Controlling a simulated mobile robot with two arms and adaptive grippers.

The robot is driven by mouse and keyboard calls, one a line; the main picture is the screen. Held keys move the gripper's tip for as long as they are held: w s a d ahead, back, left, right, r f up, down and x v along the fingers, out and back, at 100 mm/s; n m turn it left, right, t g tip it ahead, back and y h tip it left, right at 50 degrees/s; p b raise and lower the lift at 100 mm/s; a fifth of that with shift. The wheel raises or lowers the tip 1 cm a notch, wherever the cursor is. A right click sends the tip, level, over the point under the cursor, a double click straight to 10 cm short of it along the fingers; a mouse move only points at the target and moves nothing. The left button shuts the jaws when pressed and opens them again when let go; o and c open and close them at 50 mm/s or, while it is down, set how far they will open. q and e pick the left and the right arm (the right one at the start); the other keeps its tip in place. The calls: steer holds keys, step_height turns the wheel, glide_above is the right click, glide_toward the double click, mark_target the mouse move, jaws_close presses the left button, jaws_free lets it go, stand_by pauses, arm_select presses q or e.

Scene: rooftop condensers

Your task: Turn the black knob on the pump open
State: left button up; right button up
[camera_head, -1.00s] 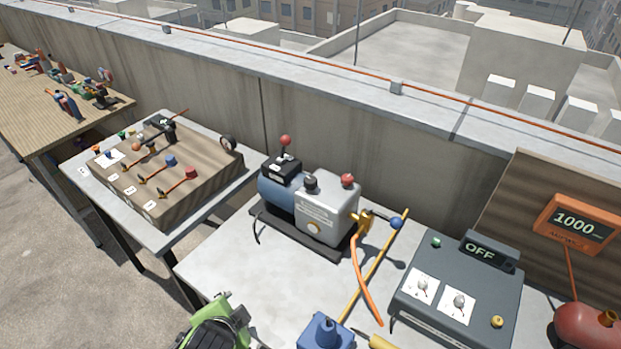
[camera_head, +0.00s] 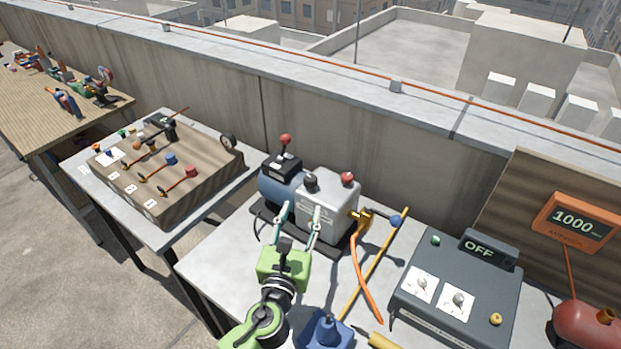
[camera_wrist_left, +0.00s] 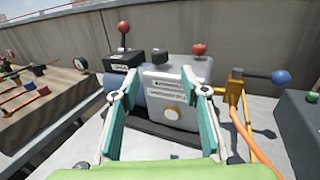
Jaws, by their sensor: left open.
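The pump (camera_head: 327,206), a grey block with a blue motor, stands on the grey table. Its black knob (camera_head: 310,180) is on the top, left of a red knob (camera_head: 347,178). In the left wrist view the black knob (camera_wrist_left: 159,55) shows beyond the fingers, clear of them. My left gripper (camera_head: 298,212) is open and empty in front of the pump, its fingertips below the black knob. In the left wrist view, the left gripper's fingers (camera_wrist_left: 162,95) frame the pump's front and its round brass sight glass (camera_wrist_left: 173,112). The right gripper is not in view.
A red-topped lever (camera_head: 285,142) rises from the pump's black box. At the right are a brass valve with a blue ball handle (camera_head: 396,221), an orange hose (camera_head: 362,270) and a control box (camera_head: 455,290) reading OFF. A blue object (camera_head: 325,331) stands near the front.

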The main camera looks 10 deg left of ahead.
mark_target(309, 184)
arm_select(q)
steer(key=w+p, duration=0.1)
steer(key=w, duration=1.1)
steer(key=shift+w+a, duration=0.1)
steer(key=shift+w, duration=0.15)
